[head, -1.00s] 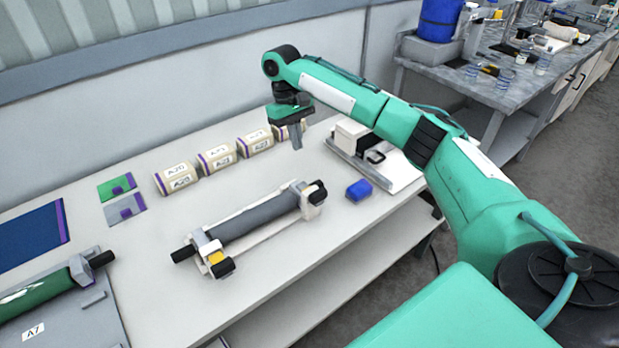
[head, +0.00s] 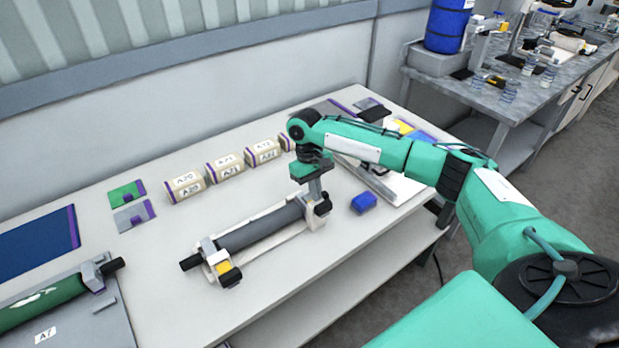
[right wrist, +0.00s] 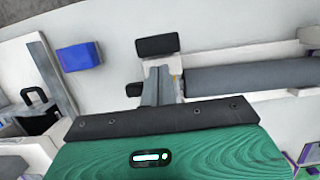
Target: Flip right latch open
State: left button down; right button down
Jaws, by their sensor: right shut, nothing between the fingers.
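The unwind stand is a white frame (head: 270,247) on the table with a dark grey roller (head: 262,229) lying in it. Its right latch, with a black end (head: 323,207), is at the roller's right end; the black end also shows in the right wrist view (right wrist: 157,45). The left latch (head: 230,276) has a black tab beside a yellow part. My right gripper (head: 316,195) points down at the right latch with fingers (right wrist: 160,88) shut and empty. The fingertips are close to the latch; I cannot tell whether they touch. My left gripper is not in view.
A blue block (head: 363,203) lies right of the stand. Several labelled cream rolls (head: 225,169) line the back. A green roll (head: 42,299) lies on a grey unit at the left. Clear table lies between the rolls and the stand.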

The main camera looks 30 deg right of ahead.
aim_at(326, 205)
jog(key=shift+s, duration=0.35)
jog(key=shift+s+p, duration=0.25)
jog(key=shift+p, duration=0.15)
jog(key=s+p, duration=0.2)
jog(key=shift+s+d+r+p, duration=0.15)
jog(key=shift+s+p, duration=0.25)
jog(key=shift+s+f+p, duration=0.25)
jog(key=shift+s+p, duration=0.05)
jog(key=shift+s, duration=0.3)
